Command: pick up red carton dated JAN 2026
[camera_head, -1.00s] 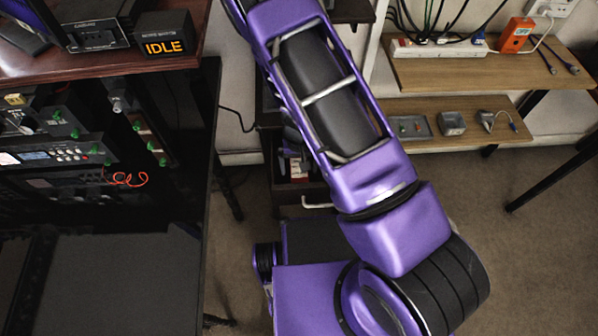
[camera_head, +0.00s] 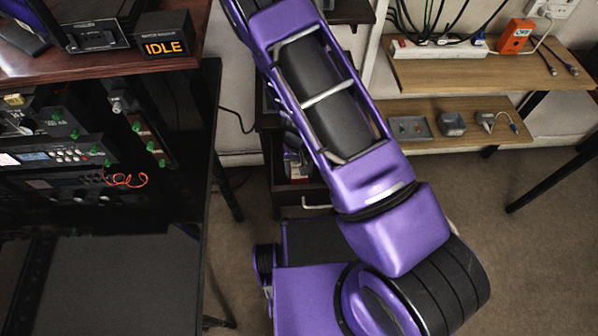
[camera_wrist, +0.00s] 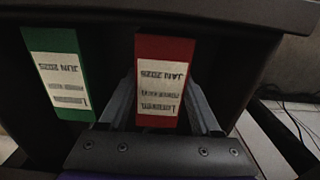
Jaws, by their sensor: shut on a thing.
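A red carton (camera_wrist: 164,49) with a white label reading JAN 2026 shows upside down in the wrist view. My gripper (camera_wrist: 164,105) is shut on it, with one finger on each side of its label end. A green carton (camera_wrist: 58,42) labelled JUN 2026 stands to its left, apart from the fingers. Both cartons are inside a dark drawer or compartment. In the head view my purple arm hides most of the place where the gripper works, and the gripper itself does not show there.
A dark rim (camera_wrist: 200,12) runs just above the cartons in the wrist view. In the head view, a rack of electronics (camera_head: 60,150) stands at left under a table with an IDLE display (camera_head: 164,47). Wooden shelves (camera_head: 450,75) are at right. Floor is clear at lower right.

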